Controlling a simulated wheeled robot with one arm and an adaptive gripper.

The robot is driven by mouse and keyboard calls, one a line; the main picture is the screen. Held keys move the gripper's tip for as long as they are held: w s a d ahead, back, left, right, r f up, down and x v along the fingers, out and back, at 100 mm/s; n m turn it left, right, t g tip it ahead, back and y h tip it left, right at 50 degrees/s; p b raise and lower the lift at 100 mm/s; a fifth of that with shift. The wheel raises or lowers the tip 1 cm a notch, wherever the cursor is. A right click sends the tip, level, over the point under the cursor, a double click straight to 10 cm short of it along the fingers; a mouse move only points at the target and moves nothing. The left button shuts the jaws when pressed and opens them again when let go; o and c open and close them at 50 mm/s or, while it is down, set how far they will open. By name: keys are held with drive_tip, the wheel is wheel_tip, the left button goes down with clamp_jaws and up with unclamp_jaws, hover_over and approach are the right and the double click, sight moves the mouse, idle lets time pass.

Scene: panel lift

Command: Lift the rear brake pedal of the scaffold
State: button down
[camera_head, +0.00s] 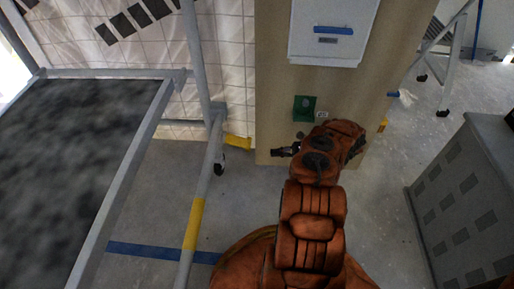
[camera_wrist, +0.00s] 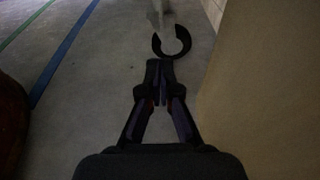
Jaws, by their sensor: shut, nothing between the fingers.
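The scaffold (camera_head: 206,180) is a grey tubular frame on the left in the head view, with a yellow band on a lower bar. A caster (camera_head: 219,166) with a black wheel stands on the floor under its post. In the wrist view a black ring-shaped part (camera_wrist: 184,42), apparently of the caster, lies just beyond my fingertips, below a pale post (camera_wrist: 158,12). I cannot make out a separate brake pedal. My gripper (camera_head: 277,152) is shut and empty, pointing left towards the caster with a gap between. In the wrist view my gripper (camera_wrist: 158,66) shows its fingers together.
A beige panel (camera_head: 280,90) stands close to my gripper and fills the right of the wrist view. It carries a white box (camera_head: 331,52) and a green piece (camera_head: 304,108). A grey cabinet (camera_head: 465,200) stands on the right.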

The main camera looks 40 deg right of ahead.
sight(238, 141)
drive_tip(key=shift+w+a+f+t+y, duration=0.25)
drive_tip(key=shift+w+f+t+y, duration=0.05)
idle(0.4)
drive_tip(key=w+a+r+b, duration=0.2)
drive_tip(key=w+a+b, duration=0.2)
drive_tip(key=w+a, duration=0.2)
drive_tip(key=shift+a+r, duration=0.2)
drive_tip(key=shift+a, duration=0.3)
idle(0.4)
drive_tip(key=shift+r, duration=0.15)
